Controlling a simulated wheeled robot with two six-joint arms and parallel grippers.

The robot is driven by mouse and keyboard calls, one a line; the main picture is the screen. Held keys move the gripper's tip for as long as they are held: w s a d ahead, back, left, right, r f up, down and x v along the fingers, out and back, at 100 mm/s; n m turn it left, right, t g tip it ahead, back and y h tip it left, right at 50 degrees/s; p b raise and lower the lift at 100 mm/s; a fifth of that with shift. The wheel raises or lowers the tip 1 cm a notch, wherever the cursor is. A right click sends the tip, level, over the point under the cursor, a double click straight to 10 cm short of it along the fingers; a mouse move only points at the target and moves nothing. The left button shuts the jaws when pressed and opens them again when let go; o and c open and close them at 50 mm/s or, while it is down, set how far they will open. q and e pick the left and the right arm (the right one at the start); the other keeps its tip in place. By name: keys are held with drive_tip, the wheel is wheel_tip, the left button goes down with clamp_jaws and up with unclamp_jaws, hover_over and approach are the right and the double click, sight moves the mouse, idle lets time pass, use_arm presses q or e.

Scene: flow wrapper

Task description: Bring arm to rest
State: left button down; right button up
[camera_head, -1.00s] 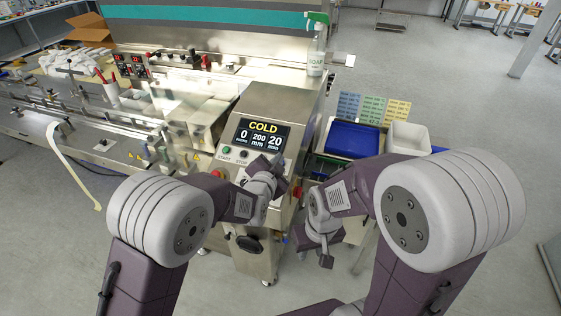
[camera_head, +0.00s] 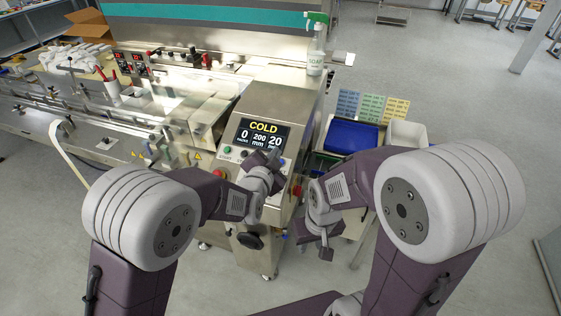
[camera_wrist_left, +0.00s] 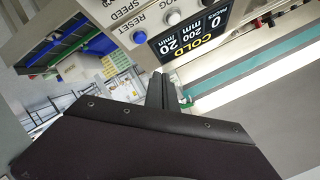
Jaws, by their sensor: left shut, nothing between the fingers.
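My left gripper (camera_head: 274,157) is shut and empty. It is just in front of the control panel's COLD display (camera_head: 261,135), near the panel's lower right. In the left wrist view its closed fingers (camera_wrist_left: 161,90) point up toward the same display (camera_wrist_left: 192,38), which appears rotated, with a blue button and labels beside it. I cannot tell whether they touch the panel. My right gripper (camera_head: 326,251) hangs lower, pointing down to the right of the machine's cabinet, in front of the bin stand. Its fingers are too small to tell open from shut.
The steel wrapper's conveyor (camera_head: 85,118) runs to the left. A soap spray bottle (camera_head: 316,50) stands on top of the machine. A blue bin (camera_head: 351,136), a white bin (camera_head: 408,134) and coloured cards (camera_head: 371,106) are at the right. Open floor lies beyond.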

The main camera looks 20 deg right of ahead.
idle(0.3)
use_arm(q)
drive_tip(key=w+a+r+n+t+y, duration=0.1)
drive_tip(key=w+a+r+n+y, duration=0.15)
drive_tip(key=a, duration=0.85)
drive_tip(key=w+a+r+n+y, duration=0.2)
drive_tip(key=a+y, duration=0.1)
drive_tip(key=a, duration=0.7)
drive_tip(key=s+a+f+n+g+y, duration=0.1)
drive_tip(key=s+a+f+n+g, duration=0.25)
drive_tip(key=s+a+f, duration=0.35)
drive_tip(key=s+a+f+n+g+y, duration=0.1)
drive_tip(key=s+a+f+n+g, duration=0.3)
drive_tip(key=s, duration=0.5)
drive_tip(key=s+f+n+g, duration=0.2)
drive_tip(key=s+f+g, duration=0.3)
drive_tip(key=s, duration=0.6)
drive_tip(key=shift+s+f+n, duration=0.15)
drive_tip(key=shift+s+n, duration=0.05)
drive_tip(key=shift+n, duration=0.2)
drive_tip(key=shift+h, duration=0.25)
